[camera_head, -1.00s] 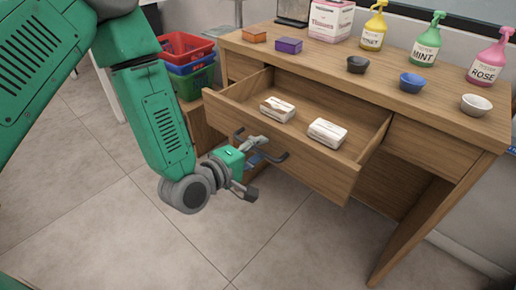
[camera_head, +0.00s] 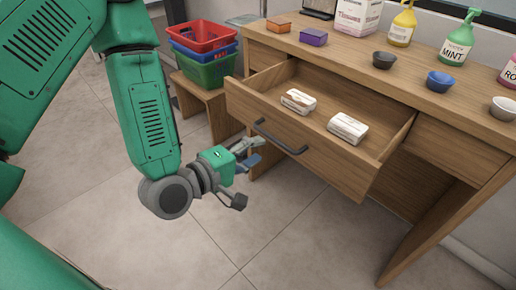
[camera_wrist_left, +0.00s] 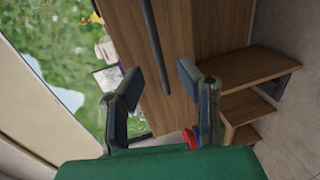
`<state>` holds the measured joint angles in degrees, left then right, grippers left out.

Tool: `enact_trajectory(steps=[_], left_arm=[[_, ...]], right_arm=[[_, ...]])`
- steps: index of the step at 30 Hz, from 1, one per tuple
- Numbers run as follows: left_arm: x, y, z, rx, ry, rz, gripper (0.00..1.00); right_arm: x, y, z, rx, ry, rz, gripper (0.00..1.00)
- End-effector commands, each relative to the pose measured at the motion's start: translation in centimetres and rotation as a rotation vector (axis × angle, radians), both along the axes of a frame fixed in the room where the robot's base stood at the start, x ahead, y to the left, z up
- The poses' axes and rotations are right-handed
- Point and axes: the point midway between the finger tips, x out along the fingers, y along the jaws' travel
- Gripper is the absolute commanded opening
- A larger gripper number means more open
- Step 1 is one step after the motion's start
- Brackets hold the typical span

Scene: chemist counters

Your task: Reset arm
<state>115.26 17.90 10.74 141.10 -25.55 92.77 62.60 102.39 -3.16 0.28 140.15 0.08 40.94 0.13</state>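My left gripper (camera_head: 243,178) is open and empty in the head view. It hangs in the air to the left of and in front of the open drawer (camera_head: 310,152), apart from its handle (camera_head: 280,138). In the left wrist view the two fingers of my left gripper (camera_wrist_left: 160,98) stand apart with nothing between them. The dark drawer handle (camera_wrist_left: 156,45) shows beyond them. Two white packets, one on the left (camera_head: 298,101) and one on the right (camera_head: 347,128), lie in the drawer. My right gripper is not in view.
Red, blue and green baskets (camera_head: 208,68) are stacked on a low wooden stand (camera_head: 218,110) left of the desk. The floor (camera_head: 285,240) in front is clear.

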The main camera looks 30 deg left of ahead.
Motion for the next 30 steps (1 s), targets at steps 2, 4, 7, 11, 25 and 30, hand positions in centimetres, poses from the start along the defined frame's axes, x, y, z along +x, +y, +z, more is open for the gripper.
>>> enact_trajectory(steps=[2, 4, 7, 11, 25, 30], left_arm=[[0.0, 0.0, 0.0, 0.0, 0.0, 0.0, 0.31], [0.0, 0.0, 0.0, 0.0, 0.0, 0.0, 0.31], [0.0, 0.0, 0.0, 0.0, 0.0, 0.0, 0.31], [-0.6, -0.2, -1.5, 0.068, 0.037, -0.024, 0.31], [-18.4, 5.1, -20.6, 1.105, 0.645, -0.784, 0.31], [-22.5, 7.0, -21.9, 1.219, 0.747, -0.993, 0.31]], right_arm=[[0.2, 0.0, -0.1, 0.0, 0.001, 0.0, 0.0], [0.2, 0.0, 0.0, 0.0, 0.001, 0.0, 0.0], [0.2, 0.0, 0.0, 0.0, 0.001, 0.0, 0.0], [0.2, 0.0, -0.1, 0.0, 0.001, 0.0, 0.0], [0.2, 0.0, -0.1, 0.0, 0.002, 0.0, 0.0], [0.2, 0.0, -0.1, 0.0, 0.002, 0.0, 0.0]])
